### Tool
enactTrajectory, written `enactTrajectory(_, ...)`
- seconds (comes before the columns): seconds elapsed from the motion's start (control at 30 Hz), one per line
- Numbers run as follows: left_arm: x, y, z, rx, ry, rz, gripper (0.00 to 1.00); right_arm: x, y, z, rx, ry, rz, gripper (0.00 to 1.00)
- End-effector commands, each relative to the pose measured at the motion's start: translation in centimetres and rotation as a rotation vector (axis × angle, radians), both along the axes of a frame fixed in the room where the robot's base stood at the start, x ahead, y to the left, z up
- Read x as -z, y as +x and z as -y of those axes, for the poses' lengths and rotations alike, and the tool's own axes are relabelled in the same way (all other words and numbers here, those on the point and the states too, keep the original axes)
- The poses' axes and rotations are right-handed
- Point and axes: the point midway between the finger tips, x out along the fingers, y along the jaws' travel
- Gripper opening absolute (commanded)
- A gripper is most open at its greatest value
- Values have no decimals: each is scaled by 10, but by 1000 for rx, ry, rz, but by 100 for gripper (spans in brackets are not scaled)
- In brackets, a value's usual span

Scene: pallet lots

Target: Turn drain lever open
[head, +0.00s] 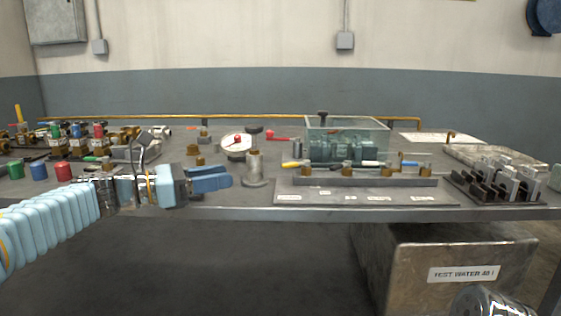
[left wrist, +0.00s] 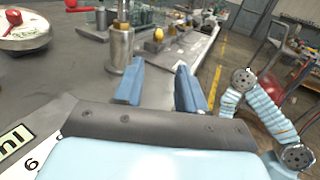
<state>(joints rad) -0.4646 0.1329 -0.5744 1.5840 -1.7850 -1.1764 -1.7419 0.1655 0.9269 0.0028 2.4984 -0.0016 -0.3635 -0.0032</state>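A red lever (head: 277,135) sits further back. The labels are too small to read, so I cannot tell which is the drain lever. My left gripper (head: 222,180) is at the bench's front edge, left of the row; in the left wrist view (left wrist: 160,88) its blue fingers are apart and empty.
A grey metal post (head: 254,165) stands just beyond my left fingers, between them and the valve row. A clear tank (head: 346,138) is behind the row. A round dial (head: 236,143) lies further back. A metal water bin (head: 450,260) is below the bench at right.

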Motion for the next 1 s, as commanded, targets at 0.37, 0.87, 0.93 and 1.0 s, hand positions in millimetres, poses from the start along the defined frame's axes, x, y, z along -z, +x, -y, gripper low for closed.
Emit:
enactTrajectory(0.37,-1,23,47,4,1,-2,40,-7,-1,-2,-3,2,-2,40)
enactTrajectory(0.87,0,61,122,0,1,0,40,-16,-2,-5,-10,8,-5,40)
enactTrajectory(0.93,0,62,124,0,0,0,40,-16,-2,-5,-10,8,-5,40)
enactTrajectory(1.0,0,62,124,0,-1,0,40,-16,-2,-5,-10,8,-5,40)
